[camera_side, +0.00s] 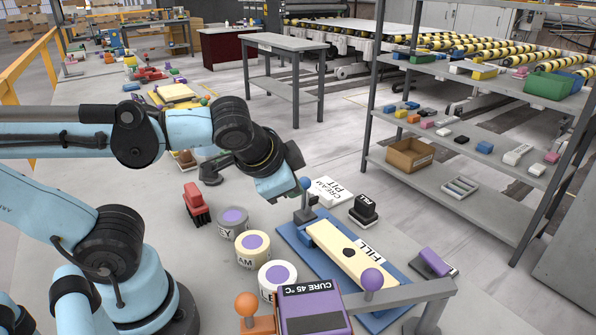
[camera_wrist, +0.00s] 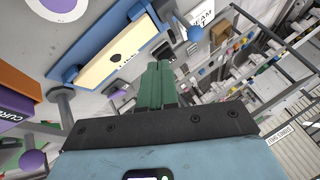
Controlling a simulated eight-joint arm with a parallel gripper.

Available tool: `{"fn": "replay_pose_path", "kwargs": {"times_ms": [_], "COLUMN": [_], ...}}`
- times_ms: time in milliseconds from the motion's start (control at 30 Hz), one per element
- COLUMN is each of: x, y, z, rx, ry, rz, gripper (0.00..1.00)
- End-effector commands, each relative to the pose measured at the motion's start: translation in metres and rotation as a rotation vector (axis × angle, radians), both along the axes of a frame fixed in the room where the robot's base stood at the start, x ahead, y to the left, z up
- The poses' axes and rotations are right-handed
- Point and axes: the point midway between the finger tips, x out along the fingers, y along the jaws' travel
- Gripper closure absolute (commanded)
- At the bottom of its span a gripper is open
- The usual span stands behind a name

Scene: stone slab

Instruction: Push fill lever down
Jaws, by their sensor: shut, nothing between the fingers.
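A cream block (camera_side: 340,252) labelled FILL lies on a blue base plate (camera_side: 292,236). At its far end stands a grey upright lever with a blue ball knob (camera_side: 305,184). In the wrist view the block (camera_wrist: 112,56) is at upper left and the blue knob (camera_wrist: 194,33) at upper centre. My gripper's green fingers (camera_wrist: 157,68) are shut and empty, pointing toward the block's far end, just left of and below the knob in the picture. In the side view my gripper's body is close beside the knob and its fingers are hidden; whether they touch the lever cannot be told.
Lidded tins (camera_side: 252,247) stand left of the block. A red item (camera_side: 196,203) is behind them. A purple CURE box (camera_side: 313,308), a purple knob (camera_side: 372,280) and an orange knob (camera_side: 247,304) are in front. A black stamp (camera_side: 364,209) and a white CREAM PIT block (camera_side: 329,191) lie beyond the lever.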

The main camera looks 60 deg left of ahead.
Motion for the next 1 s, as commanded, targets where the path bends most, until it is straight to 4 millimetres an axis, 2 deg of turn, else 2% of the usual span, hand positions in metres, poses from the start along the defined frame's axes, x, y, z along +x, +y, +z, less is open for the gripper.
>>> {"fn": "replay_pose_path", "kwargs": {"times_ms": [800, 1000], "x": [0.045, 0.055], "y": [0.02, 0.04], "z": [-0.063, -0.062], "rx": [0.0, -0.001], "ry": [-0.001, 0.0], "rz": [0.001, 0.006], "gripper": [1.0, 1.0]}}
